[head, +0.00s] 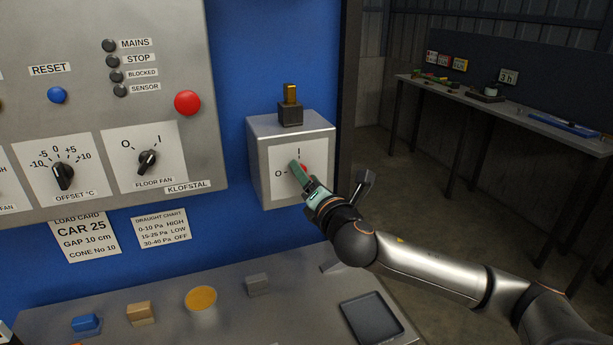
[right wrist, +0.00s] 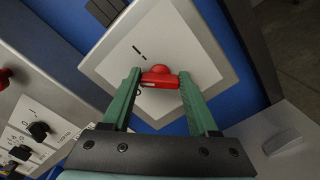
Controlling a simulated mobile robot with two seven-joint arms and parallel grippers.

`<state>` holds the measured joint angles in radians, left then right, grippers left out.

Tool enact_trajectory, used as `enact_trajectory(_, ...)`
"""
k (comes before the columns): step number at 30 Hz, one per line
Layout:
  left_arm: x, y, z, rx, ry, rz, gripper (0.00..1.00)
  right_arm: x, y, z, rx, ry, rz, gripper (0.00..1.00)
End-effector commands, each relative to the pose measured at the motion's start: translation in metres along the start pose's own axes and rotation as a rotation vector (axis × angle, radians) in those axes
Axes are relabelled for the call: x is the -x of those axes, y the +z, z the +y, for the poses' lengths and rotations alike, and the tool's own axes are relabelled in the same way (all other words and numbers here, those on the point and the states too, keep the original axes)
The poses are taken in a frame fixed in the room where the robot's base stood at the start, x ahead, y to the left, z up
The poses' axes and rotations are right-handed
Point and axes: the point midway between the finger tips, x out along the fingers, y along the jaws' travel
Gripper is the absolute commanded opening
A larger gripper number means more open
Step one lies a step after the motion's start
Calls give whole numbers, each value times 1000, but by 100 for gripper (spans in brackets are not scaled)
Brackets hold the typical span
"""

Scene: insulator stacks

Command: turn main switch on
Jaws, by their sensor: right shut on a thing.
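The main switch is a grey box (head: 258,160) on the blue wall, right of the control panel. Its white plate (head: 283,158) has an I mark at the top and an O mark at the left. A red knob (right wrist: 158,72) sits in the middle of the plate; in the head view it is mostly hidden by my fingers. My right gripper (head: 299,170) has its green fingers on either side of the knob and is shut on it, as the right wrist view (right wrist: 159,84) shows. I cannot tell which mark the knob points at.
The grey control panel (head: 225,120) with dials and a red button (head: 187,103) is at the left. A black and yellow part (head: 290,108) stands on the switch box. Below, a grey bench holds small blocks, an amber-topped cup (head: 201,298) and a dark tray (head: 346,306).

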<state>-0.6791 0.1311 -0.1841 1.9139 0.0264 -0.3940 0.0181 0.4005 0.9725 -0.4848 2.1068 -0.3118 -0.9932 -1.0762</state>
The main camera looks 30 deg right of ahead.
Motion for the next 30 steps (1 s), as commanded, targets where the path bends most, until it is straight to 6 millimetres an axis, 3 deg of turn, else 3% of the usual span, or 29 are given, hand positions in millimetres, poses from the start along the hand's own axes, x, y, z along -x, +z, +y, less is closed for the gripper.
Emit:
enact_trajectory(15,2,-2,0,0,0,0,50,0,-2,-3,-484,-3,2,4)
enact_trajectory(30,4,-4,0,0,0,1,50,0,-2,-4,-751,-2,2,4)
